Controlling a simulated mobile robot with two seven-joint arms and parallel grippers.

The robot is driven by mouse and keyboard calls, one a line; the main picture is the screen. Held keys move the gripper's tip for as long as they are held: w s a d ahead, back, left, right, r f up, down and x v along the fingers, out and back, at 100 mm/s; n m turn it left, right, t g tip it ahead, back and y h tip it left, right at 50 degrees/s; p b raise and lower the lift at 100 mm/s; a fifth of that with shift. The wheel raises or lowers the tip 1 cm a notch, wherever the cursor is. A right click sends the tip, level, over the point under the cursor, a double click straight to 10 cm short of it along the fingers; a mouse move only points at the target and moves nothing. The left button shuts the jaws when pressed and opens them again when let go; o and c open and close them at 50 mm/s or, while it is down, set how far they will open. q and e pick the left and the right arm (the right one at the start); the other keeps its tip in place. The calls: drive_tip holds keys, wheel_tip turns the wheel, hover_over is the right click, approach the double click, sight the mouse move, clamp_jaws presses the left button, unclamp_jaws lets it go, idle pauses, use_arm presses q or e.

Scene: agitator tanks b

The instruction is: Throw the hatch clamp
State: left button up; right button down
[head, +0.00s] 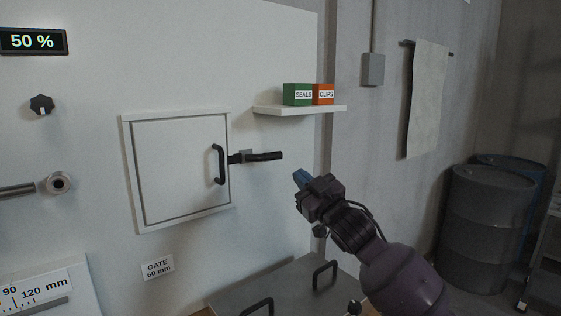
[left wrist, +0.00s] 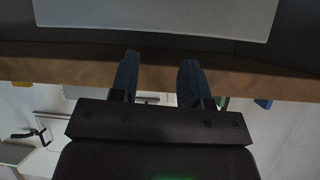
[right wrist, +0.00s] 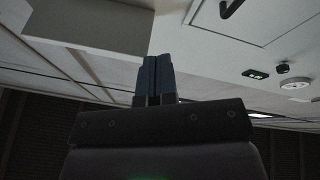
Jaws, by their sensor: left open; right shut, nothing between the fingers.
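The hatch clamp (head: 262,157) is a black lever on the right edge of the square white hatch (head: 175,165) in the head view. Its arm points right, about level, from a small grey bracket. The hatch is closed and has a black pull handle (head: 218,164). My right gripper (head: 301,178) is shut and empty, to the right of and a little below the clamp's end, apart from it. Its blue fingers also show pressed together in the right wrist view (right wrist: 154,80). My left gripper (left wrist: 158,80) is open and empty in the left wrist view; the head view does not show it.
A shelf (head: 290,110) above the clamp holds a green SEALS box (head: 297,94) and an orange CLIPS box (head: 323,94). A grey lid with black handles (head: 285,285) lies below. A towel (head: 427,98) and drums (head: 487,220) are at right.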

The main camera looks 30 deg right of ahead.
wheel_tip(320, 180, down, 2)
drive_tip(key=d+m+g+h, duration=0.2)
drive_tip(key=m+h, duration=0.1)
drive_tip(key=m, duration=0.3)
drive_tip(key=p, duration=0.1)
approach(278, 156)
drive_tip(key=x, duration=0.7)
drive_tip(key=shift+w+a+f, duration=0.1)
drive_tip(key=shift+w+a, duration=0.2)
drive_tip(key=shift+w, duration=0.05)
drive_tip(key=shift+w+d+p, duration=0.35)
drive_tip(key=shift+w+p, duration=0.15)
drive_tip(key=shift+w, duration=0.2)
drive_tip(key=shift+r, duration=0.2)
drive_tip(key=shift+d+r, duration=0.1)
